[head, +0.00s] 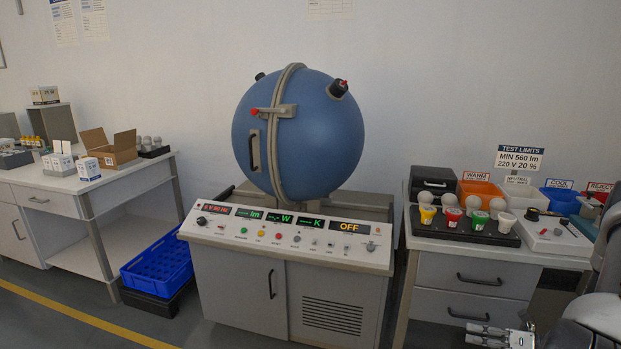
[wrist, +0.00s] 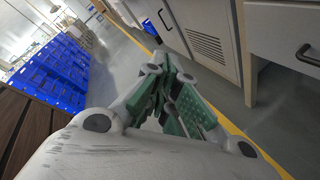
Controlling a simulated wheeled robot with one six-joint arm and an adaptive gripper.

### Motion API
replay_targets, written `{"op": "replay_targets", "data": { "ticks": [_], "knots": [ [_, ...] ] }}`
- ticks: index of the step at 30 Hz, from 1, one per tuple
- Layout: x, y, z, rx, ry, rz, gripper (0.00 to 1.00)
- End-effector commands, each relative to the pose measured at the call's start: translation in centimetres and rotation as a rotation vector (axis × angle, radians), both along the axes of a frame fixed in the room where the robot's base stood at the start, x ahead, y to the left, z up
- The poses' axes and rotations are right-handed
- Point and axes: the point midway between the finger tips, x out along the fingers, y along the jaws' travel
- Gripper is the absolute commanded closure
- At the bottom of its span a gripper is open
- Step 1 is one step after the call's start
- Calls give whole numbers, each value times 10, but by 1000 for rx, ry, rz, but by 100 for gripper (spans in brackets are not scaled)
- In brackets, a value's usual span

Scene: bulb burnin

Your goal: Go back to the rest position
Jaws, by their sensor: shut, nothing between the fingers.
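My gripper (head: 497,333) shows at the bottom right of the head view, low in front of the right table's drawers and partly cut off by the frame's lower edge. In the wrist view my gripper (wrist: 176,100) has its green-padded fingers together, with nothing between them. It is out over the floor, clear of the furniture. My arm fills the lower right edge of the head view.
A blue sphere (head: 325,130) stands behind a control panel reading OFF (head: 290,238). The right table (head: 480,270) holds bulbs in coloured cups and bins. Stacked blue crates (wrist: 45,75) show in the wrist view.

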Motion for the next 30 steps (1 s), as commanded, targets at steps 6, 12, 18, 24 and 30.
{"op": "replay_targets", "data": {
  "ticks": [6,12,18,24,30],
  "knots": [
    [-45,18,64,-299,-232,422,100],
    [-87,24,142,-569,-518,899,100],
    [-120,26,217,-788,-798,1368,100],
    [-144,29,285,-973,-1027,1782,100],
    [-164,40,343,-1169,-1188,2107,100]
  ]
}}
